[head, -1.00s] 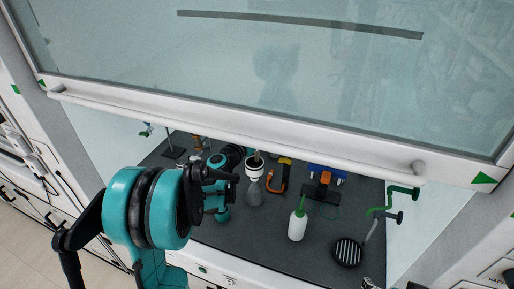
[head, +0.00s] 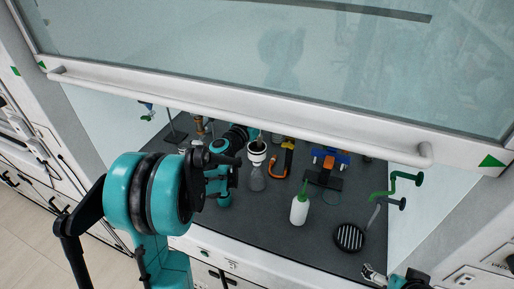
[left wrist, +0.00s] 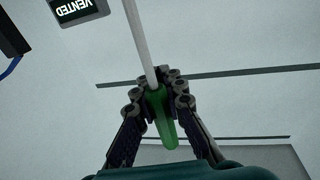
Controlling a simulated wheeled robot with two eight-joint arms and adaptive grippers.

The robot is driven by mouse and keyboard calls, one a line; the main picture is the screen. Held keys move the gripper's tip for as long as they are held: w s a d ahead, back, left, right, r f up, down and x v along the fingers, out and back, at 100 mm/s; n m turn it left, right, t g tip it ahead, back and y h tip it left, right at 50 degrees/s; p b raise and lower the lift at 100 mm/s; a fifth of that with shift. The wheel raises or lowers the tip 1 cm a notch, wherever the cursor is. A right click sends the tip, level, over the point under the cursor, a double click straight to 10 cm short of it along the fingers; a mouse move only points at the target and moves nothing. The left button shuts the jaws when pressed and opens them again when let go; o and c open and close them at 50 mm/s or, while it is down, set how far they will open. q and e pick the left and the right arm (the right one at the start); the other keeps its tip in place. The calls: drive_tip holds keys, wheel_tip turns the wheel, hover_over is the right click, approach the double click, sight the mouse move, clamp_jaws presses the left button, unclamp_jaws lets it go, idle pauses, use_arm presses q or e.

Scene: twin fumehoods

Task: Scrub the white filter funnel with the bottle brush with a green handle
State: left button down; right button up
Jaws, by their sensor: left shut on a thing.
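The white filter funnel (head: 257,148) with a dark rim sits upright in the neck of a clear flask (head: 256,180) inside the fumehood. In the left wrist view my left gripper (left wrist: 163,88) is shut on the green handle of the bottle brush (left wrist: 166,120); its white shaft runs away upward and its bristles are out of frame. In the head view my left arm reaches in close to the funnel from the left; its fingertips are too small to make out. Whether the brush touches the funnel cannot be told. My right arm shows only partly at the bottom right.
A white bottle with a green tip (head: 299,210) stands right of the flask. An orange-handled tool (head: 283,160), a blue-and-orange clamp stand (head: 328,165) and a round black-striped object (head: 349,238) are nearby. The raised sash bar (head: 250,118) crosses above the worktop.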

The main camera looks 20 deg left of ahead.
use_arm(q)
drive_tip(key=shift+b, duration=0.4)
idle(0.7)
drive_tip(key=shift+r, duration=0.1)
drive_tip(key=shift+b, duration=0.3)
idle(0.7)
